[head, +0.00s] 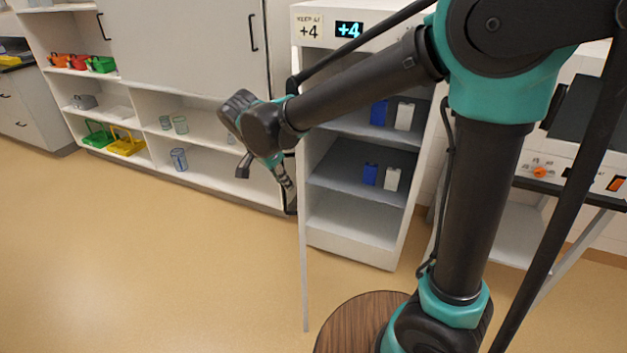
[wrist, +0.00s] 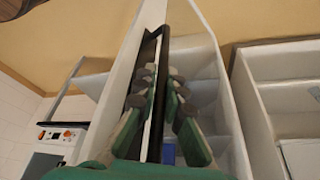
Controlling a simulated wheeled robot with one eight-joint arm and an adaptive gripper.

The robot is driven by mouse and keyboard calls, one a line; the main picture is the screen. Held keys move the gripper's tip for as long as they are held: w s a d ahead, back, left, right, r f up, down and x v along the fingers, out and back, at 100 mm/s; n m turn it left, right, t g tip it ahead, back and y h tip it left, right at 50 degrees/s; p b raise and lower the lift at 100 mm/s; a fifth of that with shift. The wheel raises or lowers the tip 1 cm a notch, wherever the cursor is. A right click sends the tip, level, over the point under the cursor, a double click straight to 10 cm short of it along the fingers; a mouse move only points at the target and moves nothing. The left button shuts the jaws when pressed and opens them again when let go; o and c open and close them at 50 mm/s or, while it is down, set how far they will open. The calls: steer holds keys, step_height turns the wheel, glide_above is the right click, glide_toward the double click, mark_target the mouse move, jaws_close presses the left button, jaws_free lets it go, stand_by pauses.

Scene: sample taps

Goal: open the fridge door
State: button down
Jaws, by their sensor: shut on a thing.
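The white fridge (head: 350,232) stands at the centre of the head view, with blue and white items on its shelves. Its door (head: 304,265) stands swung out, seen nearly edge-on, and the interior shows. A long black handle (head: 291,210) runs down the door's outer face, on the left. My gripper (head: 287,186) is at that handle, left of the door, partly hidden by my wrist. In the wrist view my gripper (wrist: 162,88) has its fingers on both sides of the black handle (wrist: 153,135), shut on it, beside the white door (wrist: 128,75).
Left of the fridge is a white shelf unit (head: 200,180) with coloured baskets and glass vessels. A bench with an orange knob (head: 540,172) stands to the right. A round wooden top (head: 350,325) is in the foreground. The floor (head: 150,260) at left is clear.

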steer(key=a, duration=1.8)
steer(key=shift+w, duration=0.45)
steer(key=c, duration=1.7)
jaws_free()
steer(key=shift+o, duration=0.5)
steer(key=v, duration=1.2)
steer(key=shift+w, duration=0.15)
